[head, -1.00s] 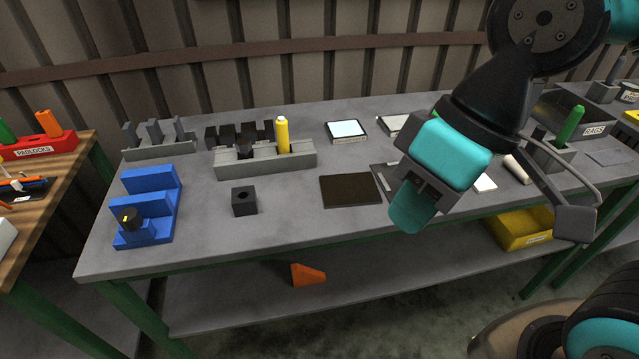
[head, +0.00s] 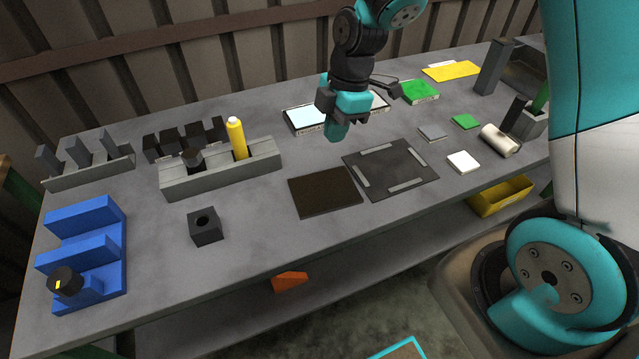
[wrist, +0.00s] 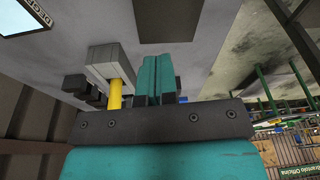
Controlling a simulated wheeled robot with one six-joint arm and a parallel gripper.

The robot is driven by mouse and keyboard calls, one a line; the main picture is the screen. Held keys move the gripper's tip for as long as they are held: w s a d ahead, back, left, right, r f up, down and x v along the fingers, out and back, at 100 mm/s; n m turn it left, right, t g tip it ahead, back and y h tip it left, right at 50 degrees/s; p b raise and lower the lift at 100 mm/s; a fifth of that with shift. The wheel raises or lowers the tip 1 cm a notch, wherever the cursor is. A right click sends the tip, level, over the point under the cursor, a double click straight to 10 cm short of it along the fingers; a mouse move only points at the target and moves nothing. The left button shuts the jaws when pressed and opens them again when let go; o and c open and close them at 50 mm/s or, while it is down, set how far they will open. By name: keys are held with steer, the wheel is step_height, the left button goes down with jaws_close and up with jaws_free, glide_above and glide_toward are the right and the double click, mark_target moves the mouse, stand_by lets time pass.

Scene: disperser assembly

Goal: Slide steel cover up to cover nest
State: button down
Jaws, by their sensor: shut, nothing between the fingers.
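My gripper (head: 337,128) hangs above the middle of the bench, near a pale-screened tile (head: 303,118). In the wrist view its teal fingers (wrist: 157,70) are together with nothing between them. No part is clearly recognisable as the steel cover or the nest. A dark grey plate with light strips along its edges (head: 390,166) lies flat, right of a plain dark brown mat (head: 324,191). A black block with a round hole (head: 205,227) stands left of the mat. A long grey holder (head: 220,175) carries a yellow bottle (head: 237,138) and a dark round piece (head: 193,158).
Dark blocks (head: 185,138) stand behind the holder. A white square (head: 463,162) and a white roll (head: 500,141) lie at the right. The front bench strip is mostly clear.

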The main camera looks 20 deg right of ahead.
mark_target(320, 197)
steer(key=w+d+f+n, duration=0.1)
steer(key=d+f, duration=0.1)
steer(key=f, duration=0.1)
steer(key=w+d+f+n, duration=0.1)
steer(key=f+n, duration=0.1)
steer(key=f, duration=0.1)
steer(key=w+d+f+n, duration=0.1)
steer(key=d+f+n, duration=0.1)
steer(key=f, duration=0.2)
steer(key=shift+w+d+g+h, duration=0.25)
steer(key=shift+d+g+h, duration=0.05)
steer(key=shift+h, duration=0.1)
steer(key=shift+f, duration=0.15)
steer(key=s+a+p, duration=0.1)
steer(key=s+a, duration=0.1)
steer(key=a, duration=0.1)
steer(key=s+a+p, duration=0.1)
steer(key=s+a, duration=0.1)
steer(key=a, duration=0.1)
steer(key=s+a+p, duration=0.1)
steer(key=s+a, duration=0.1)
steer(key=a, duration=0.2)
steer(key=shift+s+a+p, duration=0.1)
steer(key=shift+s+p, duration=0.2)
steer(key=shift+p, duration=0.05)
steer(key=shift+f+p, duration=0.25)
steer(key=shift+p, duration=0.05)
steer(key=shift+w+f+b, duration=0.1)
steer(key=shift+f+b, duration=0.35)
steer(key=shift+f, duration=0.1)
